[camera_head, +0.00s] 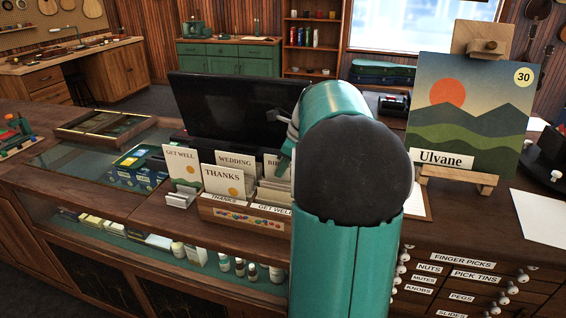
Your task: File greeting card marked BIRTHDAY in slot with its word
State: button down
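A wooden card rack (240,217) stands on the counter, with front labels THANKS and GET WELL. A THANKS card (223,181) stands upright in its front left, and a WEDDING card (236,160) behind it. A card whose visible letters start with BI (271,165) shows at the rack's back right; my arm covers the rest of it. A GET WELL card (181,164) stands left of the rack in a small pale holder (181,198). My gripper (288,150) is mostly hidden behind my teal arm, by the BI card. I cannot tell if it touches that card.
A dark monitor (228,108) stands behind the rack. A painting marked Ulvane (468,115) rests on an easel at right, above labelled drawers (470,285). Blue and yellow boxes (138,166) and a framed tray (105,125) are on the left. The counter's front left is clear.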

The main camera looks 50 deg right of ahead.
jog(key=shift+f, duration=0.15)
jog(key=c, duration=1.6)
grip_release()
jog(key=shift+o, duration=0.2)
jog(key=v, duration=1.4)
jog(key=shift+a, duration=0.1)
